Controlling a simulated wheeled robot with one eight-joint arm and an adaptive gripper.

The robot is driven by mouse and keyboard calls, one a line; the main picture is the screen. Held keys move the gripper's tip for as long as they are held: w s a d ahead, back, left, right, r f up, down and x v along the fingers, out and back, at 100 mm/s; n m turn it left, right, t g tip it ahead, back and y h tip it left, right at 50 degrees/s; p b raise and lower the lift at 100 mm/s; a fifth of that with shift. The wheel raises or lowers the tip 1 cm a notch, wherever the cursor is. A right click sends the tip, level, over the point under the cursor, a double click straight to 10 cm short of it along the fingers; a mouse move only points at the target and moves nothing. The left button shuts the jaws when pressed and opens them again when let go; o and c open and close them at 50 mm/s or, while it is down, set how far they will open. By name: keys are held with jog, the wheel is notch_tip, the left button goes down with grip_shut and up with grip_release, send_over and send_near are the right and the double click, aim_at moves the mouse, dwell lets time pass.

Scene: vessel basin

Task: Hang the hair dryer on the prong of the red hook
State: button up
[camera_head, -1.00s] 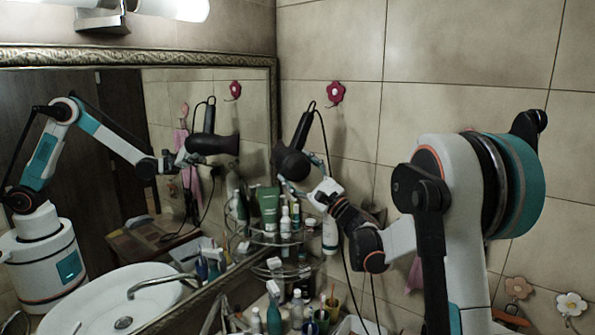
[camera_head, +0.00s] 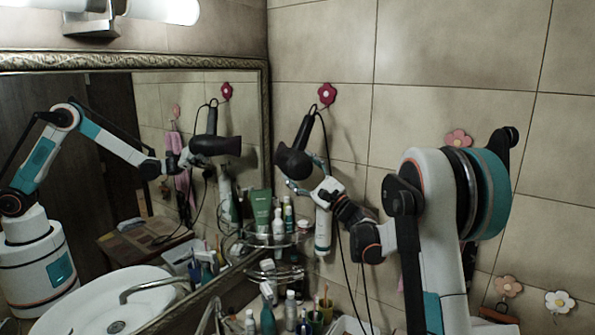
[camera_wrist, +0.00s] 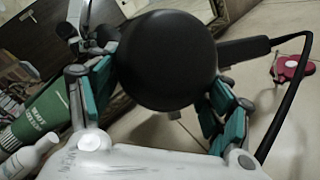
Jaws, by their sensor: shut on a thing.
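The black hair dryer (camera_head: 294,160) is held in the air in front of the tiled wall, its handle pointing up with the cord looping from its top. My gripper (camera_head: 310,172) is shut on the dryer's body. In the wrist view the dryer's round black end (camera_wrist: 168,60) sits between my gripper's teal-padded fingers (camera_wrist: 160,98). The red flower-shaped hook (camera_head: 327,94) is on the wall, just above and right of the handle's top in the head view. It also shows at the right of the wrist view (camera_wrist: 291,68), apart from the dryer. Its prong is hard to make out.
A corner shelf (camera_head: 275,238) with several bottles stands below the dryer. The framed mirror (camera_head: 266,120) is at left and reflects my arm. Other flower hooks (camera_head: 459,138) are on the wall. The wall around the red hook is clear.

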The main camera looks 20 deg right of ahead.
jog(key=shift+w+d, duration=0.4)
jog(key=shift+d, duration=0.15)
jog(key=shift+w+d+f+b, duration=0.25)
jog(key=shift+d+f+b, duration=0.3)
jog(key=shift+f, duration=0.05)
jog(key=o, duration=1.6)
jog(key=shift+w, duration=0.1)
